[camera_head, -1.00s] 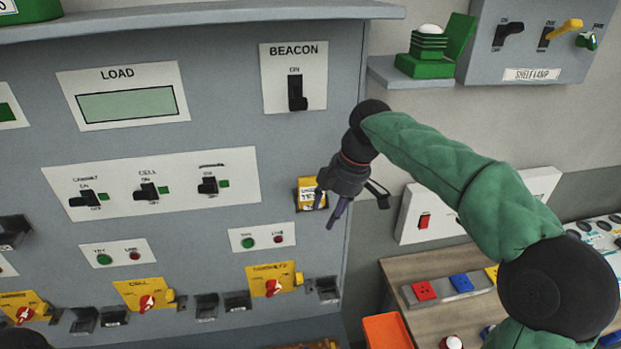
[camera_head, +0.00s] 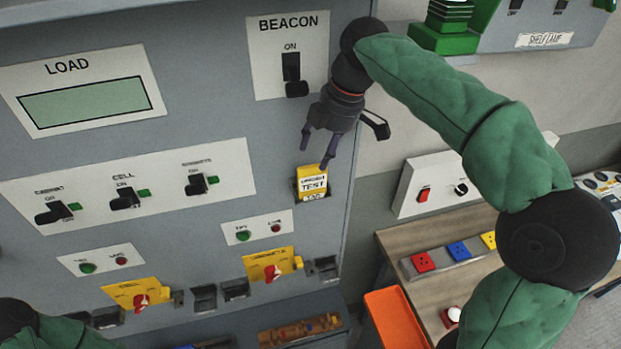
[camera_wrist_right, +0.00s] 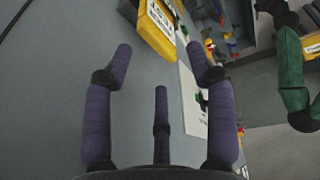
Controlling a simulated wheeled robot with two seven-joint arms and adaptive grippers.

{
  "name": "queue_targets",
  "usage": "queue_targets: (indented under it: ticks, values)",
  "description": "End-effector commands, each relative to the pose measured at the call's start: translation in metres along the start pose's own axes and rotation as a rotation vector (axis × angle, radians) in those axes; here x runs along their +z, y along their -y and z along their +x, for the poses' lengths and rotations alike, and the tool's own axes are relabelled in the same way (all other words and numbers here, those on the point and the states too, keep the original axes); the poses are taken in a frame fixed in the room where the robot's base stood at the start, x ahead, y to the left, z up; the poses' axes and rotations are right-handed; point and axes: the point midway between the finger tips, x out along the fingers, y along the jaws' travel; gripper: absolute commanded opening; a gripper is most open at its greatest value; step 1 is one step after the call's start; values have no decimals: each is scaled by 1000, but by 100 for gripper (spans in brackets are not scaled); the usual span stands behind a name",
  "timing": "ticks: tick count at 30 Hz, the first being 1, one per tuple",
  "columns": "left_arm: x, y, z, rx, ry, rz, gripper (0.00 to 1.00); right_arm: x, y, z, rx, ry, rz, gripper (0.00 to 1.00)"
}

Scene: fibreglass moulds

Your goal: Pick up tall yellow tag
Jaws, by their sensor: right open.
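The tall yellow tag (camera_head: 312,180) has a white label reading "TEST". It sits upright in a small dark holder on the grey panel, below the beacon switch. My right gripper (camera_head: 319,148) is just above the tag, fingers spread and empty, pointing down. In the right wrist view the tag (camera_wrist_right: 157,27) is beyond the open fingers (camera_wrist_right: 162,58), near the top of the picture and apart from them. Part of my left arm shows at the lower left of the head view; its gripper is out of view.
The beacon switch (camera_head: 291,75) is just left of my right wrist. Yellow plates with red knobs (camera_head: 272,272) and small dark empty holders (camera_head: 235,289) lie lower on the panel. An orange bin (camera_head: 397,318) and a wooden bench (camera_head: 440,250) stand at the right.

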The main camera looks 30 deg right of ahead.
Motion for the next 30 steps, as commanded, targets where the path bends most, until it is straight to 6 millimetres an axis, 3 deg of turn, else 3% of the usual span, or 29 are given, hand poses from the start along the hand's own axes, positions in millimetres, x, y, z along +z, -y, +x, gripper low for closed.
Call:
queue_targets:
  ticks: [10,18,28,29,30]
  values:
    - [0,0,0,0,-1,0,40,0,-1,29,-2,1,1,56]
    - [0,-1,-3,0,-1,0,40,1,-5,64,-2,0,1,56]
    - [0,-1,-3,0,-1,0,40,1,-5,72,1,0,1,56]
    - [0,-1,-3,0,-1,0,40,1,-5,72,1,0,1,54]
    - [0,-1,-3,0,-1,0,40,1,-5,72,1,0,1,42]
